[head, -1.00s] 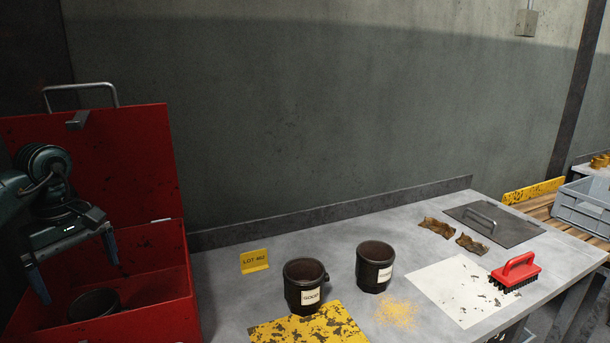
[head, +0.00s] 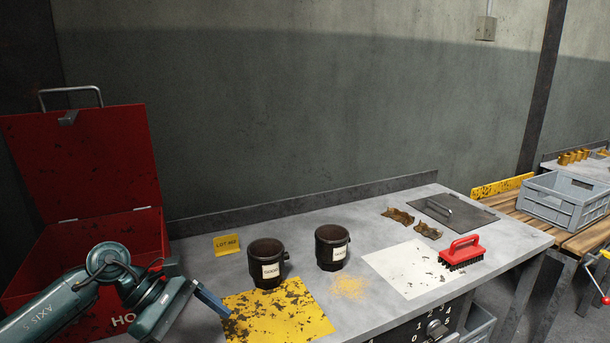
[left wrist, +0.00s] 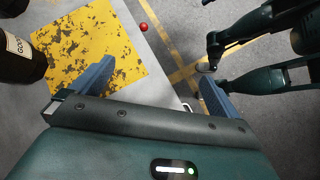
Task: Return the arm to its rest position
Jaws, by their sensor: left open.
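My left arm comes in from the lower left in the head view, in front of the red box. My left gripper (head: 210,302) is open and empty above the bench's front edge, at the left side of the yellow worn plate (head: 285,312). In the left wrist view its two blue fingers stand wide apart with nothing between them (left wrist: 158,88). The yellow plate (left wrist: 92,45) lies below the left finger there. Dark green arm links show at the upper right of that view; I make out no right gripper.
The red box (head: 85,165) stands open at left, its inside partly hidden by my arm. Two labelled dark pots (head: 267,265) (head: 331,248) stand on the bench behind the plate. A red brush (head: 462,252) lies by a white sheet (head: 407,270). A grey crate (head: 563,198) is at right.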

